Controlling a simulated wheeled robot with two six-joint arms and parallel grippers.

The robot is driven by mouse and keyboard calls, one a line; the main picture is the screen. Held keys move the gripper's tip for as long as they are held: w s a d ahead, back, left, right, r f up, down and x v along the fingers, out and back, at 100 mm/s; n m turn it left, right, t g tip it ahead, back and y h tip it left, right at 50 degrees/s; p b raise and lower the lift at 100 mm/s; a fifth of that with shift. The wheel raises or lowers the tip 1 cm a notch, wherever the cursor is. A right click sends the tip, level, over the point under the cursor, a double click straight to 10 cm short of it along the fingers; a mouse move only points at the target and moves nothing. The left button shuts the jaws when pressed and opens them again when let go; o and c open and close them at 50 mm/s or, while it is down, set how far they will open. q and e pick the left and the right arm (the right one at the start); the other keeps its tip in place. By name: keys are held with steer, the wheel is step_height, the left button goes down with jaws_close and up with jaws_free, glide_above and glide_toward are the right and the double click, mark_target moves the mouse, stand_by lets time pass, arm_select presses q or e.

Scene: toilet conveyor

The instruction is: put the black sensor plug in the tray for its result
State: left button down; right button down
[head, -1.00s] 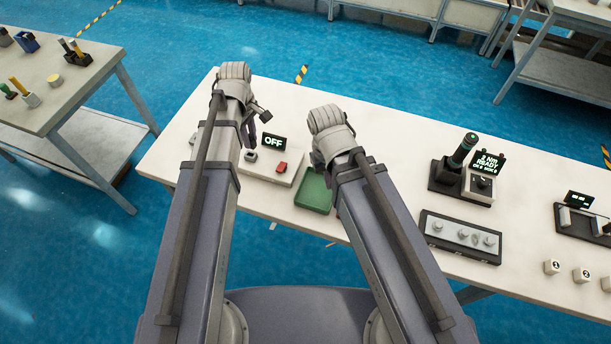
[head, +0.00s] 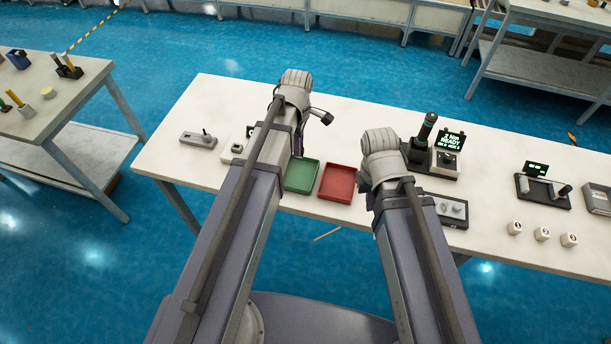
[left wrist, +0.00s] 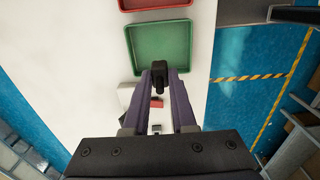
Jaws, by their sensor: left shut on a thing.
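My left gripper (left wrist: 158,84) is shut on the black sensor plug (left wrist: 159,76) in the left wrist view, with the plug between the fingertips. The plug shows at the near edge of the green tray (left wrist: 132,42); its height above the table is hard to tell. The green tray (head: 314,175) also shows in the head view, just right of my left arm. The red tray (head: 337,183) lies right beside it. Both trays look empty where visible. My left fingers and the plug are hidden behind my arm in the head view. My right gripper is hidden behind its wrist.
A tester (head: 237,148) with a small display stands left of the trays, mostly covered by my left arm. A grey switch box (head: 199,140) is farther left. A black screwdriver stand (head: 443,165) and several small white blocks (head: 542,234) are to the right.

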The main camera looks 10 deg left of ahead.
arm_select(q)
steer(key=shift+f+b, duration=4.85)
steer(key=shift+f, duration=0.15)
steer(key=shift+f, duration=0.2)
steer(key=c, duration=0.7)
jaws_free()
steer(key=shift+r, duration=0.2)
